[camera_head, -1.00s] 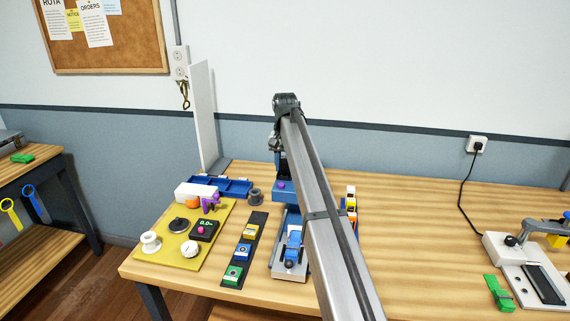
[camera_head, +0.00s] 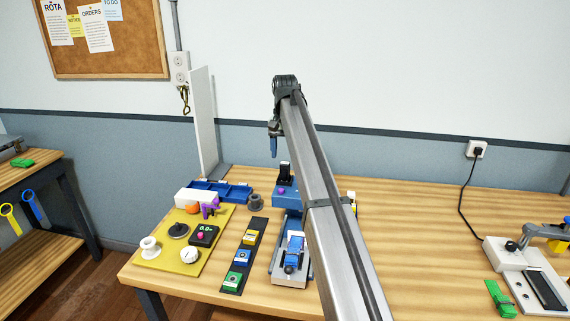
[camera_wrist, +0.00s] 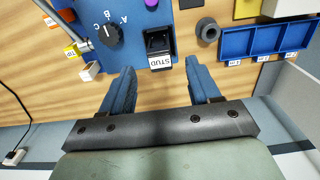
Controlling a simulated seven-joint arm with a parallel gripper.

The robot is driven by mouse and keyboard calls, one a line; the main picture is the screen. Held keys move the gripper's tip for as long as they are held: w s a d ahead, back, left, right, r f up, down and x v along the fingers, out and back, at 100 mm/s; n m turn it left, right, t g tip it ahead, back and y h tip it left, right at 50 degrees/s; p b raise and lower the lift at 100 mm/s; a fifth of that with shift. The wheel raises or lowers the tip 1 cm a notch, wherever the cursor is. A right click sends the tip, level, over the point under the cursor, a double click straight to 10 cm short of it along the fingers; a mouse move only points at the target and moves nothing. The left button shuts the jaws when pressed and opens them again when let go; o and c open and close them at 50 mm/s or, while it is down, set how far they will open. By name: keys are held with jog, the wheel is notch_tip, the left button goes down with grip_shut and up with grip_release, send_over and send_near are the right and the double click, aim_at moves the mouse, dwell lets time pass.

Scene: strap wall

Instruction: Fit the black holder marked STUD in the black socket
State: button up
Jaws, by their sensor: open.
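The black holder (camera_wrist: 158,42) stands on the blue unit (camera_wrist: 100,50), with a white STUD label (camera_wrist: 160,62) facing my wrist camera. In the head view the holder (camera_head: 285,171) rises upright from the back of the blue unit (camera_head: 285,192). I cannot make out the black socket apart from the holder, nor how deep it sits. My gripper (camera_wrist: 158,72) is open and empty; its two blue fingers are apart, either side of the STUD label in the picture. In the head view my gripper (camera_head: 274,146) hangs above the holder, clear of it.
A black dial (camera_wrist: 106,31) is on the blue unit. A grey ring (camera_wrist: 207,30) and a blue divided tray (camera_wrist: 265,42) lie beside it. A white upright panel (camera_head: 203,122) stands at the back left. A black strip (camera_head: 245,255) with coloured blocks is in front.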

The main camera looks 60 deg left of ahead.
aim_at(285, 163)
jog(key=shift+r, duration=2.75)
